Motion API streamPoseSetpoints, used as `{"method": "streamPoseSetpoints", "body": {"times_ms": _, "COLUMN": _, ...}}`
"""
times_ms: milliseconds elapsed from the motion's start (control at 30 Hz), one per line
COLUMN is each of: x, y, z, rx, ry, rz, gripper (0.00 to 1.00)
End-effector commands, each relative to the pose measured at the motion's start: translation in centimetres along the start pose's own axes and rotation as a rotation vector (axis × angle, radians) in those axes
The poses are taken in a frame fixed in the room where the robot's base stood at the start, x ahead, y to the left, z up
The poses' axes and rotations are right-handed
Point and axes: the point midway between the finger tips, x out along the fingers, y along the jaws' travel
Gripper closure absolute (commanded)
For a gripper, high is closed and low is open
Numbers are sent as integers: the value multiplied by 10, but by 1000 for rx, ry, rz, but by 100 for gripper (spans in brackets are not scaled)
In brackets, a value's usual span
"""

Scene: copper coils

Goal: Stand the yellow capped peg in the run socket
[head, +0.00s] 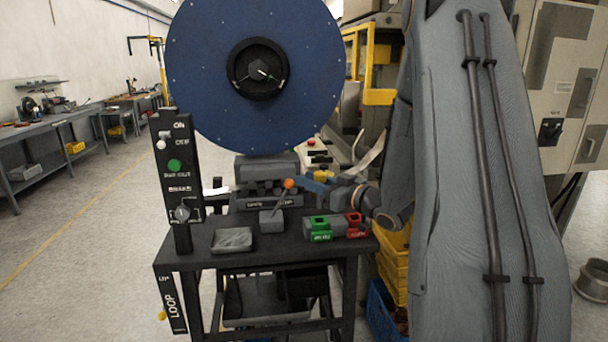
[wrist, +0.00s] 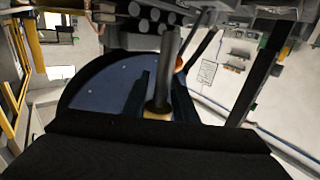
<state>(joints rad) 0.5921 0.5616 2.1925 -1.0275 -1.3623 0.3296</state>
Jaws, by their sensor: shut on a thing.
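My gripper (head: 312,184) reaches in from the right above the black table, its blue fingers beside the orange lever ball. In the wrist view my gripper (wrist: 161,88) is shut on a grey peg with a yellow cap (wrist: 157,110). The yellow end is nearest the camera and the grey shaft points away. I cannot make out the peg clearly in the head view. On the table a grey block carries a green socket piece (head: 320,228) and a red socket piece (head: 354,224). Their lettering is too small to read surely. The gripper is behind and above this block.
A lever with an orange ball (head: 289,183) stands close left of my gripper. A grey tray (head: 232,240) lies on the black table (head: 275,255). A control panel (head: 179,170) rises at its left edge. The big blue disc (head: 215,80) stands behind.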

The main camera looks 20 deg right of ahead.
Motion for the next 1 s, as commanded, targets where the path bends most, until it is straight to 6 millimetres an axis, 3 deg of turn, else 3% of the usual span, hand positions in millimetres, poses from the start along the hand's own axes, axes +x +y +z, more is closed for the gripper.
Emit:
{"method": "streamPoseSetpoints", "body": {"times_ms": 267, "x": -1, "y": 0, "z": 7, "rx": 0, "ry": 0, "rz": -2, "gripper": 97}}
{"method": "streamPoseSetpoints", "body": {"times_ms": 1000, "x": 0, "y": 0, "z": 52, "rx": 1, "ry": 0, "rz": -1, "gripper": 97}}
